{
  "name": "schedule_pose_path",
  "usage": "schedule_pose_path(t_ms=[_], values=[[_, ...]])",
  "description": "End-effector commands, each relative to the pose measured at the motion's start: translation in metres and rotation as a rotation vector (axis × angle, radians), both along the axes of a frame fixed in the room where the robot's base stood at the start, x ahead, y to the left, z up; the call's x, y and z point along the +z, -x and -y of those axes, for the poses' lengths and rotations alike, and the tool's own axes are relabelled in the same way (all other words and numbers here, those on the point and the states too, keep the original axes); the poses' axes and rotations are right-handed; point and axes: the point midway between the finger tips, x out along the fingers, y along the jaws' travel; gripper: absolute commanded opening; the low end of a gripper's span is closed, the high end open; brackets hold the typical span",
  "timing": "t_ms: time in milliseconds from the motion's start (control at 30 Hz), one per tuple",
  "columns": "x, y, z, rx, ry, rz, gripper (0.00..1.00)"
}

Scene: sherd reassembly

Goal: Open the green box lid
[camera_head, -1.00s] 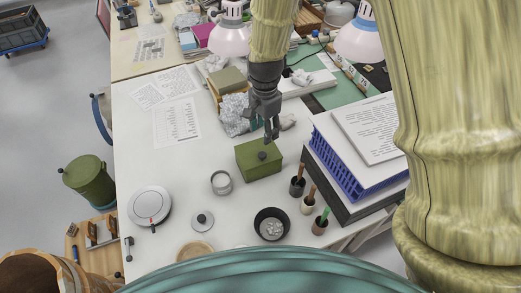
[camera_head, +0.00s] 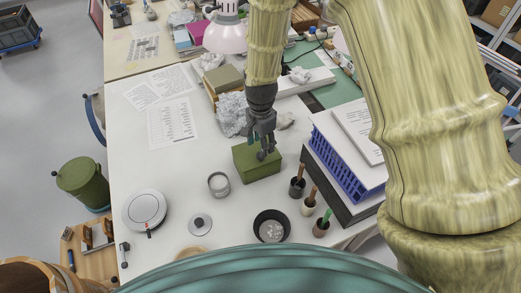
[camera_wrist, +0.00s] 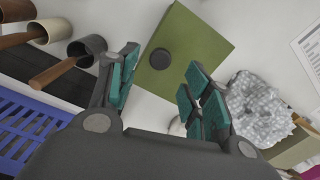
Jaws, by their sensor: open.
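The green box (camera_head: 257,164) stands on the white table with its lid closed. A dark round knob sits on the lid, seen clearly in the wrist view (camera_wrist: 160,59). My gripper (camera_head: 265,152) is over the box, its fingers close to the knob. In the wrist view my gripper (camera_wrist: 160,90) is open, with its teal-padded fingers apart and the box lid (camera_wrist: 190,50) beyond them. The knob shows between the fingers, a little beyond the tips. Nothing is held. In the head view the fingers partly hide the knob, and I cannot tell whether they touch it.
Several tool cups (camera_head: 297,187) stand right of the box, beside a blue rack (camera_head: 347,160). Crumpled grey paper (camera_head: 231,113) lies behind it. The table at left is mostly clear.

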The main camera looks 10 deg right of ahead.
Motion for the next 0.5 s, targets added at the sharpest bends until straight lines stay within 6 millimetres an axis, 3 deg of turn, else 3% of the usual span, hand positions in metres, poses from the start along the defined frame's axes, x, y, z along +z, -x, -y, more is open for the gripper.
schedule_pose_path(t_ms=[500], values=[[-0.044, 0.000, 0.000, 0.000, 0.000, 0.000, 0.49]])
